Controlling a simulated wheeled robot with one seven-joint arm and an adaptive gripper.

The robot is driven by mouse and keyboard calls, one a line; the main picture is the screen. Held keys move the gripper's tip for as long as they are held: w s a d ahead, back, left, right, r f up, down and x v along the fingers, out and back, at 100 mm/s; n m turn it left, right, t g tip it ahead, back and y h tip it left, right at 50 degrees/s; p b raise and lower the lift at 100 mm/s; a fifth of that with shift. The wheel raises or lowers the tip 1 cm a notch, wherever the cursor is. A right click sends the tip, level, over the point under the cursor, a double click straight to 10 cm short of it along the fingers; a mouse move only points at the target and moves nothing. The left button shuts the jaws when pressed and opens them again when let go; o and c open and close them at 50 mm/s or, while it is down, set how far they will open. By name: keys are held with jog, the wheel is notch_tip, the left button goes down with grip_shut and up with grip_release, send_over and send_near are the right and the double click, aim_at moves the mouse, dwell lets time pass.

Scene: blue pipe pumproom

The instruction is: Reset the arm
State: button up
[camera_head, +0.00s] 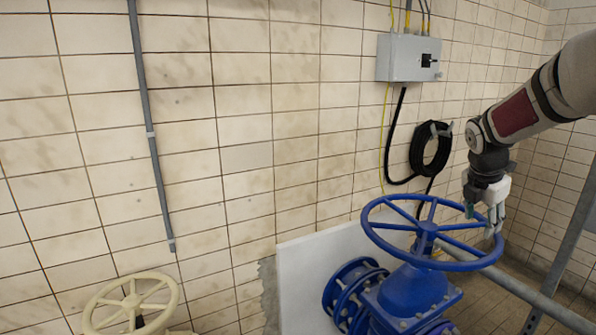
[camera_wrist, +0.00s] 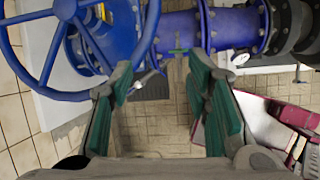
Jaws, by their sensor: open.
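My gripper (camera_head: 482,211) hangs from my arm at the right of the head view, fingers pointing down. It is at the right rim of the blue handwheel (camera_head: 391,226); whether it touches the rim cannot be told from this view. In the wrist view my gripper (camera_wrist: 165,88) shows two green-padded fingers spread wide with nothing between them. The blue handwheel (camera_wrist: 42,93) lies to the left of the fingers there, with the blue pipe (camera_wrist: 180,32) beyond them.
A blue valve body (camera_head: 408,295) stands under the handwheel. A cream handwheel (camera_head: 131,305) is at lower left. A grey switch box (camera_head: 405,58) and a coiled black hose (camera_head: 430,150) are on the tiled wall. A grey rail (camera_head: 530,292) runs at lower right.

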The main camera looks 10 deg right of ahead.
jog(key=s+a+r+m+t, duration=0.1)
jog(key=s+a+r+m, duration=0.25)
jog(key=a, duration=0.35)
jog(key=s+a+r+m, duration=0.2)
jog(key=s+a+m, duration=0.2)
jog(key=a, duration=0.3)
jog(key=s+a+r+m+t, duration=0.1)
jog(key=s+a+r+m, duration=0.25)
jog(key=a, duration=0.35)
jog(key=s+a+f+m+y, duration=0.1)
jog(key=s+a+m+y, duration=0.1)
jog(key=s+a+m, duration=0.2)
jog(key=s+a+f+m+t+y+b, duration=0.1)
jog(key=s+a+m, duration=0.4)
jog(key=s, duration=0.5)
jog(key=shift+a+f+y, duration=0.6)
jog(key=shift+a+f, duration=0.15)
jog(key=shift+a, duration=0.3)
